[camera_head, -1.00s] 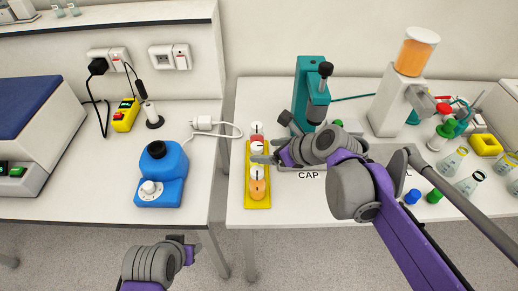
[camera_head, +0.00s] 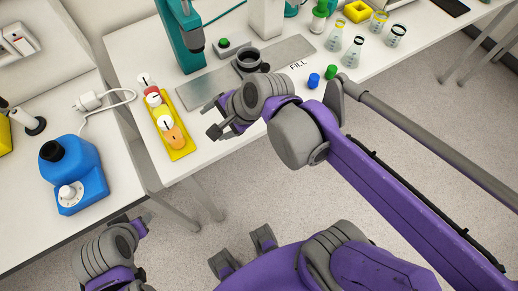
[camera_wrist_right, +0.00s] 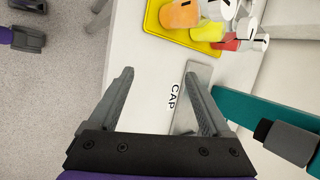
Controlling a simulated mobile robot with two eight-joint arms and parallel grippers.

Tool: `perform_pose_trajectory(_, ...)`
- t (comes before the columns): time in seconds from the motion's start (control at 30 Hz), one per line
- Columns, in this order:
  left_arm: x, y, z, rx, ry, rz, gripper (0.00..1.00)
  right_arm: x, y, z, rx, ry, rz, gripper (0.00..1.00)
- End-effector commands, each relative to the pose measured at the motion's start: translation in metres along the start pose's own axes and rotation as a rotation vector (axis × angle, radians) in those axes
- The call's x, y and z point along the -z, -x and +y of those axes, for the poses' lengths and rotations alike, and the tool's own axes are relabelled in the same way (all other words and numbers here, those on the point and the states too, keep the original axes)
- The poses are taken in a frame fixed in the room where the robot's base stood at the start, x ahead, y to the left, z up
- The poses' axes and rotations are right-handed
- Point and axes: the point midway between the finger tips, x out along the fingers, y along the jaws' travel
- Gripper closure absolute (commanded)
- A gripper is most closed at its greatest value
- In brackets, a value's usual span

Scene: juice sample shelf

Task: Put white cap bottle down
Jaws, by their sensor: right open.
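Several white-capped bottles stand in a row in a yellow tray (camera_head: 190,150) on the right bench. An orange bottle (camera_head: 177,138) is at the near end, then yellow and red ones. In the right wrist view, the tray (camera_wrist_right: 151,16) holds the orange bottle (camera_wrist_right: 181,15), a yellow bottle (camera_wrist_right: 207,33) and a red bottle (camera_wrist_right: 227,44). My right gripper (camera_head: 218,124) is right of the tray, apart from the bottles. In its wrist view the right gripper (camera_wrist_right: 160,75) is open and empty. My left gripper (camera_head: 133,224) is low at the left; its jaw opening is unclear.
A metal plate (camera_head: 205,88) marked CAP and FILL lies right of the tray, with a teal press (camera_head: 183,35) behind. Blue (camera_head: 314,80) and green (camera_head: 331,72) caps and flasks (camera_head: 352,53) are farther right. A blue device (camera_head: 75,175) stands on the left bench.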

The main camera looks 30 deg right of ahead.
Motion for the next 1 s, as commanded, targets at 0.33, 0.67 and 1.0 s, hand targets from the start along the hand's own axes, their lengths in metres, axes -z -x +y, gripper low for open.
perform_pose_trajectory(0.33,0.000,0.000,0.000,0.000,0.000,0.000,0.50,0.049,-0.007,0.115,-0.249,1.156,0.170,0.18)
perform_pose_trajectory(0.67,0.000,0.000,0.000,0.000,0.000,0.000,0.50,0.061,-0.007,0.137,-0.336,1.418,0.178,0.18)
perform_pose_trajectory(1.0,0.011,0.013,0.000,0.000,0.000,0.009,0.50,0.058,0.004,0.124,-0.328,1.416,0.185,0.18)
